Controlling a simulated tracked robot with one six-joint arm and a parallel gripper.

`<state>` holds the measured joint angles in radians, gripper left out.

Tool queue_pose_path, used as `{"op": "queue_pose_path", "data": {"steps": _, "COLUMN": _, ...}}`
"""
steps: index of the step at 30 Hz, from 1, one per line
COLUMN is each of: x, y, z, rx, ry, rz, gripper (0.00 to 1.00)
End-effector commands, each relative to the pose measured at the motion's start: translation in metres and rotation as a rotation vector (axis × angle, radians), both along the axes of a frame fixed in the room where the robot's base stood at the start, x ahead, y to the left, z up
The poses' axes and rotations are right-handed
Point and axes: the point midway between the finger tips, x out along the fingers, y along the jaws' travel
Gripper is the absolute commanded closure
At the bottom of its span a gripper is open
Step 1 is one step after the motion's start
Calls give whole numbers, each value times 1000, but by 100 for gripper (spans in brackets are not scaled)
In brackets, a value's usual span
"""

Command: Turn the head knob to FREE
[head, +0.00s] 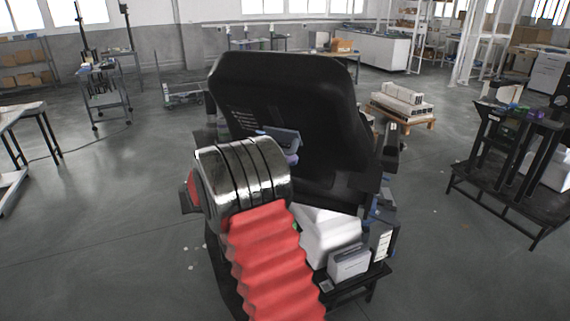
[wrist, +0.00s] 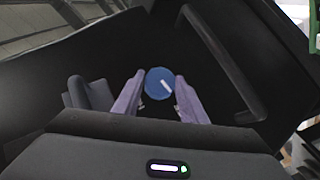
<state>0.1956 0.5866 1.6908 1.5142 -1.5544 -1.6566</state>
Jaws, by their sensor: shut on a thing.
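The head knob (wrist: 157,78) is a round blue knob on a dark panel in the wrist view. Its white pointer mark slants toward the lower right. No FREE label can be read around it. My gripper (wrist: 159,87) has its two purple-grey fingers on the left and right sides of the knob, shut on it. In the head view my gripper (head: 291,157) shows only in part in front of the large black tilted panel (head: 310,90), behind my arm. The knob itself is hidden there.
A dark raised handle-like bar (wrist: 233,70) stands right of the knob. White boxes (head: 330,235) sit low beneath the panel. A black cart (head: 515,150) stands to the right, and a pallet with white blocks (head: 403,100) is behind. Floor to the left is open.

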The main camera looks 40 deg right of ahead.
Motion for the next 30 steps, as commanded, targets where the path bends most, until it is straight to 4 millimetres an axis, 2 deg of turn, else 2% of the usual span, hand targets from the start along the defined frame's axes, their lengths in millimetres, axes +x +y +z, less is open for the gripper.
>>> {"op": "queue_pose_path", "data": {"steps": 1, "x": 0, "y": -1, "z": -5, "rx": -5, "ry": 27, "rz": -21, "gripper": 84}}
{"op": "queue_pose_path", "data": {"steps": 9, "x": 1, "y": -2, "z": -5, "rx": -48, "ry": 102, "rz": -85, "gripper": 84}}
{"op": "queue_pose_path", "data": {"steps": 24, "x": 1, "y": -3, "z": -4, "rx": -58, "ry": 114, "rz": -97, "gripper": 84}}
{"op": "queue_pose_path", "data": {"steps": 25, "x": 1, "y": -2, "z": -3, "rx": -58, "ry": 114, "rz": -97, "gripper": 60}}
{"op": "queue_pose_path", "data": {"steps": 30, "x": 2, "y": -2, "z": -3, "rx": -59, "ry": 113, "rz": -97, "gripper": 48}}
